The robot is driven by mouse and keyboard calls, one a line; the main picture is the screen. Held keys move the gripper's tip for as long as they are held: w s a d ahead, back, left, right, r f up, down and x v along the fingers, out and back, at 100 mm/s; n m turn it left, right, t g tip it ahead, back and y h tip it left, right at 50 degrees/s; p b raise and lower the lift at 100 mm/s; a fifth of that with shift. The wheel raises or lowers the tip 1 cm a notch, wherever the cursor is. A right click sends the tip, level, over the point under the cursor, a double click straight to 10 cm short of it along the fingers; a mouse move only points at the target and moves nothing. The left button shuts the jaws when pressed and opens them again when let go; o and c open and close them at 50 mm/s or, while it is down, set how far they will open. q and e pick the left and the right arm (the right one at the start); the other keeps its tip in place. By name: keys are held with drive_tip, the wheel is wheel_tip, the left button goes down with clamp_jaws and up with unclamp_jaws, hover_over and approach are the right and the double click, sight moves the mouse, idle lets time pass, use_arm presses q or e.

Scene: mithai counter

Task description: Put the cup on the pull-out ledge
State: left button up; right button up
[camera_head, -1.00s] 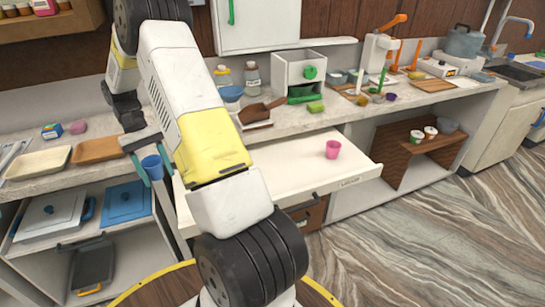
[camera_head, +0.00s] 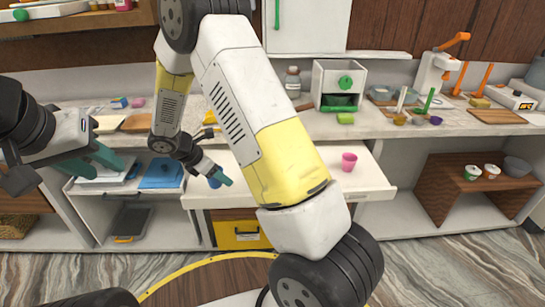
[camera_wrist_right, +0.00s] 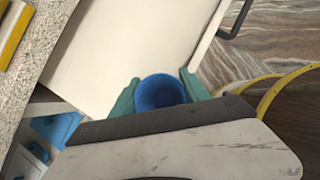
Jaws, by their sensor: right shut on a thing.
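A blue cup (camera_wrist_right: 160,92) is between the teal fingers of my right gripper (camera_wrist_right: 163,95), which is shut on it in the right wrist view. In the head view the right gripper (camera_head: 220,180) and the partly hidden blue cup (camera_head: 214,184) are over the left part of the white pull-out ledge (camera_head: 372,184). I cannot tell whether the cup touches the ledge. A pink cup (camera_head: 349,162) stands upright on the ledge's right part. My left gripper (camera_head: 98,160) is at the left, apart from the cups; its opening is unclear.
My right arm crosses the middle of the head view and hides part of the ledge and counter. The counter behind holds a white box with a green knob (camera_head: 338,84) and several utensils. A blue-lidded container (camera_head: 161,173) sits on the shelf at left. The ledge around the pink cup is clear.

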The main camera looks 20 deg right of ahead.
drive_tip(key=shift+a+n, duration=0.25)
drive_tip(key=shift+n, duration=0.25)
drive_tip(key=shift+t, duration=0.3)
drive_tip(key=w+d, duration=0.3)
drive_tip(key=d, duration=0.1)
drive_tip(key=w+d+f, duration=0.1)
drive_tip(key=w+d, duration=0.1)
drive_tip(key=d, duration=0.2)
drive_tip(key=w+d, duration=0.3)
drive_tip(key=d, duration=0.1)
drive_tip(key=shift+w+f, duration=0.3)
drive_tip(key=shift+w+d, duration=0.25)
drive_tip(key=shift+d, duration=0.25)
drive_tip(key=shift+a+f, duration=0.15)
drive_tip(key=shift+f, duration=1.65)
drive_tip(key=o, duration=1.3)
drive_tip(key=shift+f, duration=0.1)
drive_tip(key=shift+o, duration=0.2)
